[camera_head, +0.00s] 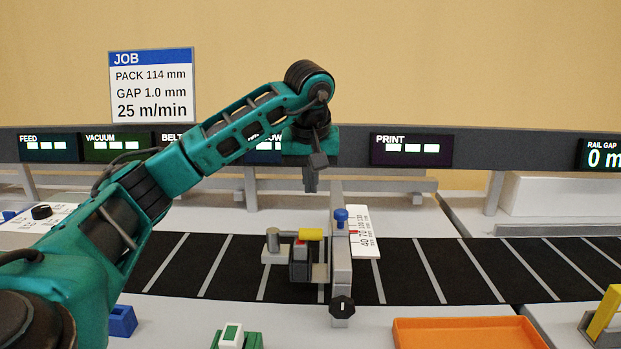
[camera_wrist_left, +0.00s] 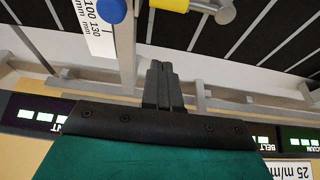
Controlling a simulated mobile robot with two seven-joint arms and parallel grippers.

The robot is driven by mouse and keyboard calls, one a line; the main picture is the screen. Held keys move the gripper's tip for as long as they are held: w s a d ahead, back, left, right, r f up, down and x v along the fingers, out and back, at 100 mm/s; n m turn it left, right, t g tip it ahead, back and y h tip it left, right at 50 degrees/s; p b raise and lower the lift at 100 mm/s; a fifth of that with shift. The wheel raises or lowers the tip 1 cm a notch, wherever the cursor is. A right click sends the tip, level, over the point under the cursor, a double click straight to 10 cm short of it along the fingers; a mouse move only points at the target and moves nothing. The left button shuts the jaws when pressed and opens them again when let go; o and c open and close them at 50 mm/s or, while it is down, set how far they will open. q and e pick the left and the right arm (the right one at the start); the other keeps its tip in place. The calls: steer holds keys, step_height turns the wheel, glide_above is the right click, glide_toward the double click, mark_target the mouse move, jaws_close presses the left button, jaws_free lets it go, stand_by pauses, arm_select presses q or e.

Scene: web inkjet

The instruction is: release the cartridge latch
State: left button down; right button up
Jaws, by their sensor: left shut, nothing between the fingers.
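The print unit stands over the dark belt in the middle of the head view. On it is a dark cartridge block (camera_head: 299,268) with a small red mark. A yellow latch piece (camera_head: 311,234) sits at its top, and its end shows at the top of the wrist view (camera_wrist_left: 170,4). My left gripper (camera_head: 311,182) is shut and empty, pointing down above and behind the yellow piece, apart from it. Its closed fingers also show in the wrist view (camera_wrist_left: 160,82). The right gripper is not in view.
A grey post (camera_head: 340,262) with a blue knob (camera_head: 341,215) and a white scale plate (camera_head: 364,232) stands right beside the cartridge. An orange tray (camera_head: 468,333) lies in front. The belt (camera_head: 410,272) is clear to the right. A rail with displays runs behind.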

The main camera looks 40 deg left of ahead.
arm_select(q)
steer(key=f, duration=0.4)
steer(key=f+b, duration=0.1)
steer(key=f, duration=0.1)
steer(key=shift+s+d+f, duration=0.2)
steer(key=shift+s+d, duration=0.05)
steer(key=shift+s, duration=0.1)
steer(key=shift+s+d+f, duration=0.1)
steer(key=shift+s+d, duration=0.2)
steer(key=shift+s, duration=0.05)
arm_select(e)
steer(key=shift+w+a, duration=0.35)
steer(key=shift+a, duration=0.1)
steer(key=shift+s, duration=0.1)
